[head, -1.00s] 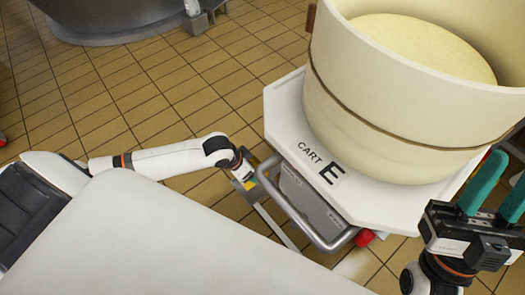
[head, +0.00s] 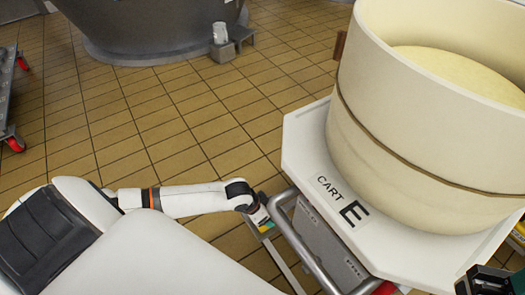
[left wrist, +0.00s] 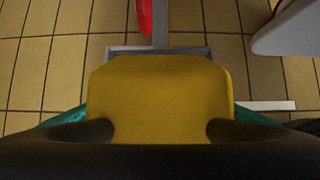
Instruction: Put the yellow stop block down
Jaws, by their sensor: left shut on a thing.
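The yellow stop block (left wrist: 160,95) fills the middle of the left wrist view, broad face up. My left gripper (left wrist: 160,122) is shut on it, with green fingers showing at both sides. A grey metal frame (left wrist: 118,50) on the tiles shows just past the block's far edge; I cannot tell whether the block touches it. In the head view my left gripper (head: 262,218) is low beside the cart handle, and the block is not clear there. My right gripper (head: 488,280) is cut off at the lower right corner, so its fingers are mostly hidden.
Cart E (head: 305,160) carries a large cream tub (head: 390,160) of pale dough-like content. Its handle (head: 300,245) is close to my left gripper. A grey strip (head: 288,268) runs along the floor. A metal vat (head: 150,30) stands behind. Tiled floor (head: 120,125) is open at left.

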